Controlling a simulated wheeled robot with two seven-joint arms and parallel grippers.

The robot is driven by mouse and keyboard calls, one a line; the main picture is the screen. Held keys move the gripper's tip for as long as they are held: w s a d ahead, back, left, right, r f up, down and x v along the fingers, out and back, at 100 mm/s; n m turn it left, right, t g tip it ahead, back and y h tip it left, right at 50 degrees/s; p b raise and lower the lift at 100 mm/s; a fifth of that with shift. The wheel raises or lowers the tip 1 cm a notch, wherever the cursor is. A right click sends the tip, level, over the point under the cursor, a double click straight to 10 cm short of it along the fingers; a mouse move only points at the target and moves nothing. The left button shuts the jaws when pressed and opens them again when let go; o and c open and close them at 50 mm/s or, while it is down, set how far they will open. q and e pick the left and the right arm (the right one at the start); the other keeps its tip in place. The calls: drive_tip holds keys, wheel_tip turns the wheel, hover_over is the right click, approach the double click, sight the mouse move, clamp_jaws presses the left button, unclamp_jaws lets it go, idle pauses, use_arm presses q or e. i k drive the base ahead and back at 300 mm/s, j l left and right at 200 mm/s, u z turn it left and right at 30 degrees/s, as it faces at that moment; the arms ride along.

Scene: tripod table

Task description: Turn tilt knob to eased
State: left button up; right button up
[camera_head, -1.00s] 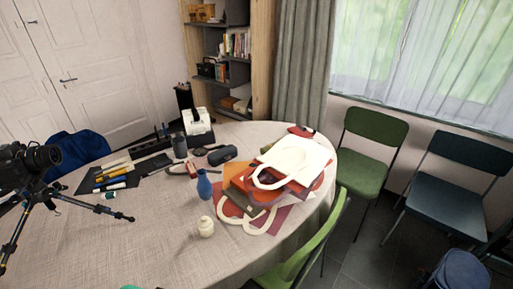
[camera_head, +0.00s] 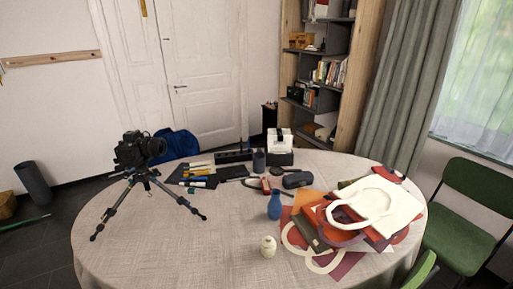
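A black camera (camera_head: 138,150) sits on top of a small dark tripod (camera_head: 146,181), which stands with its legs spread on the left part of the round table (camera_head: 190,245). The camera's lens points to the right. The tilt knob is too small to tell apart on the tripod head. Neither of my grippers shows in the head view.
Pens on a dark mat (camera_head: 194,178) lie right of the tripod. The table's front left is clear. Green chairs (camera_head: 467,213) stand at right.

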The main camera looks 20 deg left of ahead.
sight(126, 175)
drive_tip(key=u, duration=1.9)
